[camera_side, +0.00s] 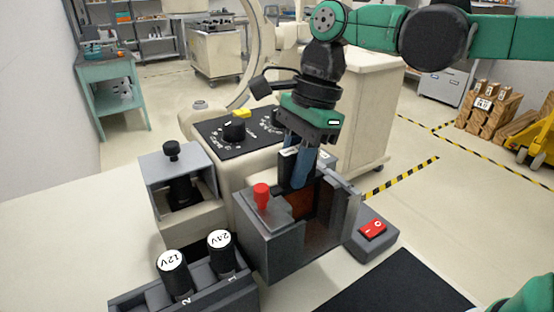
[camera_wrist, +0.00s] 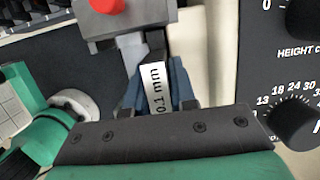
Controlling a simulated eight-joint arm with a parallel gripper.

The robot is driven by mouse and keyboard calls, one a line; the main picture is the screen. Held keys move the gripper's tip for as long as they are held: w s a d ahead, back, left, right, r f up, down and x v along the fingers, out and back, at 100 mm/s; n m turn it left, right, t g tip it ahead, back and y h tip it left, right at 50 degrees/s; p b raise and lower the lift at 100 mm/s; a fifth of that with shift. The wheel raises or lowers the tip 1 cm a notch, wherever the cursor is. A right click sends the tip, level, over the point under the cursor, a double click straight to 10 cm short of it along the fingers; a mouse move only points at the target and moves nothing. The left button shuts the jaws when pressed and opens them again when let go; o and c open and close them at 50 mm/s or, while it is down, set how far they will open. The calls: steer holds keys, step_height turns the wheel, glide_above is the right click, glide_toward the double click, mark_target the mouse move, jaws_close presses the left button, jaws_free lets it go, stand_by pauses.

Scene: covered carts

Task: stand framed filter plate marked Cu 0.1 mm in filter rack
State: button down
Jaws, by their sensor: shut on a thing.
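My gripper (camera_side: 298,178) points down over a grey open-fronted box, which looks like the filter rack (camera_side: 258,243). Its blue fingers are shut on the framed filter plate by its labelled top. In the wrist view the white label of the filter plate (camera_wrist: 157,90) reads "0.1 mm" between the fingers of my gripper (camera_wrist: 160,85); the rest of the marking is hidden. A copper-coloured sheet (camera_side: 302,205) shows inside the box, below the fingers. The plate looks upright and at least partly down in the box. Whether it touches the bottom cannot be told.
A red knob (camera_side: 262,196) stands on the box's top. A red rocker switch (camera_side: 372,229) sits to the right. A dial panel (camera_side: 238,130) is behind. A black mat (camera_side: 390,285) lies clear in front.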

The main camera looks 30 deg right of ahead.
steer(key=shift+r, duration=0.2)
step_height(320, 180, up, 12)
steer(key=shift+f, duration=0.2)
steer(key=s, duration=1.6)
steer(key=w+a+f, duration=0.1)
steer(key=w+a, duration=0.1)
steer(key=a, duration=0.6)
steer(key=w+a+f, duration=0.1)
steer(key=w+a, duration=0.1)
steer(key=a, duration=0.6)
step_height(320, 180, down, 20)
steer(key=shift+a, duration=0.15)
steer(key=shift+w+f, duration=0.1)
steer(key=c, duration=0.7)
jaws_free()
